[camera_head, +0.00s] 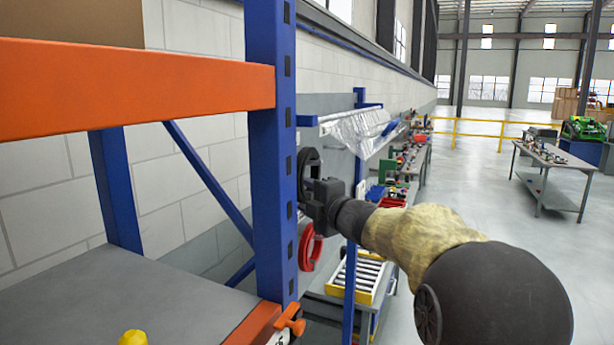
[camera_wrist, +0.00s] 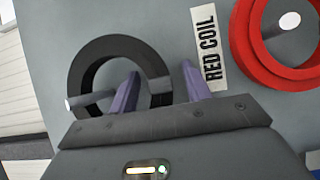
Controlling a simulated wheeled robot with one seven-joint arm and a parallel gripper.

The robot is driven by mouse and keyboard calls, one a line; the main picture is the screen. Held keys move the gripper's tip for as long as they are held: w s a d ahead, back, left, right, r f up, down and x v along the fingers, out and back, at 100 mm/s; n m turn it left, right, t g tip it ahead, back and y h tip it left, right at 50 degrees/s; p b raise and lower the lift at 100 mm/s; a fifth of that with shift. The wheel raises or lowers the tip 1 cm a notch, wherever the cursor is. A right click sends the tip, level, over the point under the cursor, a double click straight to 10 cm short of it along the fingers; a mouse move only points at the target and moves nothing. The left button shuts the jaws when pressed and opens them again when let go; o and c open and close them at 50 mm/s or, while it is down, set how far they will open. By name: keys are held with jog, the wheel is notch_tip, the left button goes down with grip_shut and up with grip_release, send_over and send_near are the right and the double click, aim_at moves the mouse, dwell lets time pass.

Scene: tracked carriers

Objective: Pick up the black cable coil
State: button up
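The black cable coil (camera_wrist: 90,62) hangs on a light peg (camera_wrist: 80,101) on a grey panel, at the left of the wrist view. It also shows in the head view (camera_head: 304,170), partly hidden behind my gripper and the blue post. My gripper (camera_wrist: 160,68) is open, its two purple fingers apart. In the wrist view the left finger lies over the ring's opening and the right finger outside the ring, with the ring's right side between them. I cannot tell whether either finger touches the coil.
A red coil (camera_wrist: 240,45) hangs on another peg, beside a "RED COIL" label (camera_wrist: 208,48). A blue rack post (camera_head: 270,150) with an orange beam (camera_head: 130,88) stands close left of my gripper. A roller tray (camera_head: 358,279) lies below. Open floor is to the right.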

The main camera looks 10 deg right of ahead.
grip_shut()
jog(key=shift+r, duration=0.15)
jog(key=shift+r+b, duration=0.4)
jog(key=shift+r, duration=0.15)
jog(key=d+f+b+v, duration=0.1)
jog(key=b+v, duration=0.2)
jog(key=v, duration=0.7)
jog(key=w+d+f+b+v, duration=0.1)
jog(key=b+v, duration=0.3)
jog(key=v, duration=0.6)
jog(key=shift+s+d+f+b, duration=0.2)
jog(key=shift+s+d+b, duration=0.1)
jog(key=shift+d, duration=0.15)
jog(key=shift+w, duration=0.15)
jog(key=shift+a, duration=0.15)
